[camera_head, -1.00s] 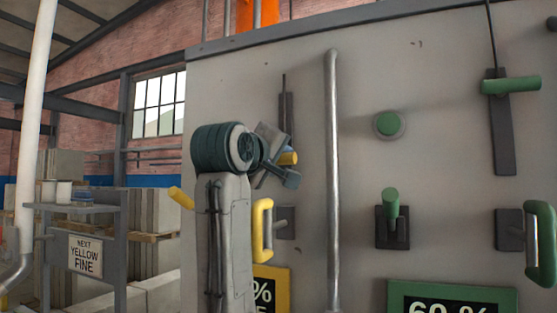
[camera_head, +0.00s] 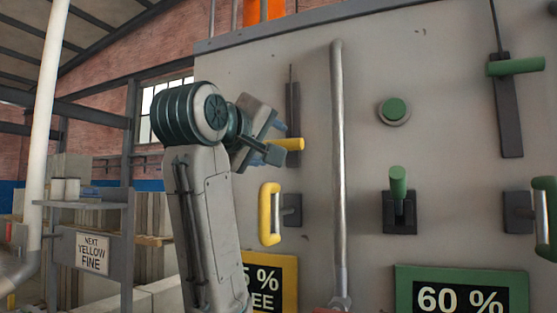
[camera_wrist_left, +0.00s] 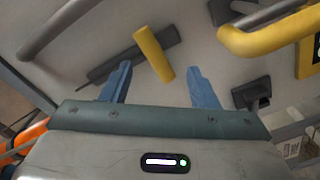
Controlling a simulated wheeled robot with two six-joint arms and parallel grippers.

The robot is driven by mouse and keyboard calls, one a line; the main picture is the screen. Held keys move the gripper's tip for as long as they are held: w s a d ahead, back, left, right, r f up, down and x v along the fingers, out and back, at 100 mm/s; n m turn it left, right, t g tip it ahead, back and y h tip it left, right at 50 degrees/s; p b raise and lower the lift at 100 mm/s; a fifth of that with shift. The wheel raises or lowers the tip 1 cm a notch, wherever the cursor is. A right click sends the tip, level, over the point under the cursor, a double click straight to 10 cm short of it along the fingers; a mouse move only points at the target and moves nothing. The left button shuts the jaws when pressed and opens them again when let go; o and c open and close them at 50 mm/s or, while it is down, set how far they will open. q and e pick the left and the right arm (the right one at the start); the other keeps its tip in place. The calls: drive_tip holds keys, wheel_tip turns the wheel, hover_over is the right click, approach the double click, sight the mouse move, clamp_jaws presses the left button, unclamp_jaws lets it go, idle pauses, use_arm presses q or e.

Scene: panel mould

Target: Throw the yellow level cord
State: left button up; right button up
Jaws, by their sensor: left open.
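The yellow level cord's handle (camera_head: 290,144) is a short yellow bar on a dark upright plate (camera_head: 293,103) on the grey panel, with a thin cord above. My left gripper (camera_head: 274,142) is at this handle and partly hides it and the plate. In the left wrist view the yellow handle (camera_wrist_left: 155,55) shows between the two blue fingertips of my open gripper (camera_wrist_left: 159,70), with a gap on each side. Whether the fingers reach past its end is hard to tell. My right gripper is not in view.
A yellow D-shaped handle (camera_head: 268,214) sits just below, above a yellow sign (camera_head: 272,280). A grey vertical pipe (camera_head: 339,170) stands right of my gripper. Green controls, including a green cord handle (camera_head: 516,66), are further right. A rack (camera_head: 85,205) stands at left.

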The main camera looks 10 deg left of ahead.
use_arm(q)
drive_tip(key=shift+s+a+b, duration=0.25)
drive_tip(key=shift+s+b, duration=0.05)
drive_tip(key=shift+s, duration=0.95)
drive_tip(key=shift+f, duration=0.1)
